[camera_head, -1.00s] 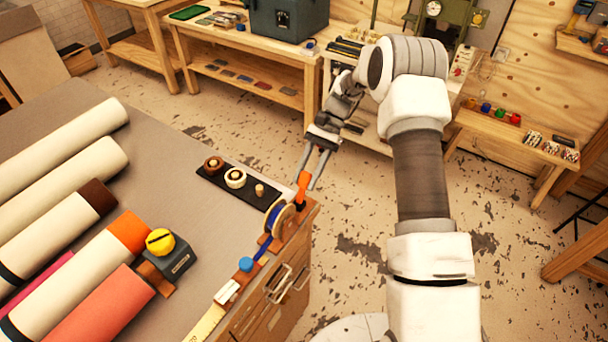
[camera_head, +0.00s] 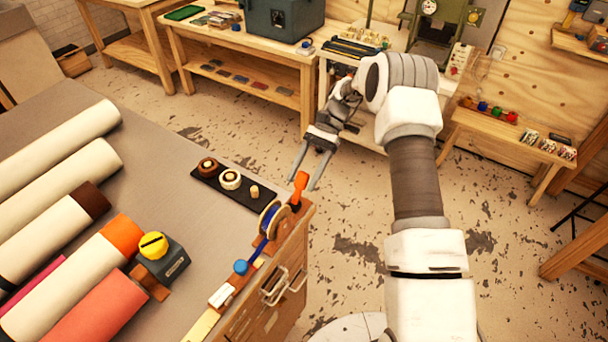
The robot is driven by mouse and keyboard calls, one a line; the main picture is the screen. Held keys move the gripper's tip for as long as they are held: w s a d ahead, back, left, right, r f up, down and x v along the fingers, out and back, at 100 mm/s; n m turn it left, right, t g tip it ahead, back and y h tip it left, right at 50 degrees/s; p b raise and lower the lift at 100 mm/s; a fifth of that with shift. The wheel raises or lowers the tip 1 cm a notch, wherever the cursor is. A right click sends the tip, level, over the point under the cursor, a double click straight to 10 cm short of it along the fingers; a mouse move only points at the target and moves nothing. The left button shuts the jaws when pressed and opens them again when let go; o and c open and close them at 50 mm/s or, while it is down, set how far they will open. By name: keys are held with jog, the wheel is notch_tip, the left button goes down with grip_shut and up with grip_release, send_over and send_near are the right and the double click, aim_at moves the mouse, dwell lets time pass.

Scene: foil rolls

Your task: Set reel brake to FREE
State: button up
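The reel (camera_head: 272,219) stands at the right edge of the grey-topped table, with blue material wound on it. An orange lever (camera_head: 299,187) rises from beside the reel and tilts slightly right at its top; it appears to be the brake. I cannot read any FREE mark. My gripper (camera_head: 304,186) is open, its two fingers pointing down toward the lever. In the picture the fingertips lie on either side of the lever's upper part. I cannot tell whether they touch it or how far apart in depth they are.
A black tray (camera_head: 205,180) with small round parts lies left of the reel. A blue knob (camera_head: 241,267) and a white block (camera_head: 221,296) sit in front. Several large rolls (camera_head: 60,180) and a yellow-knobbed box (camera_head: 172,265) fill the left side.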

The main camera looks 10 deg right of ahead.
jog(key=shift+o, duration=0.4)
jog(key=b+v, duration=0.1)
jog(key=v, duration=0.6)
jog(key=shift+d, duration=0.2)
jog(key=shift+w+r, duration=0.1)
jog(key=shift+r, duration=0.05)
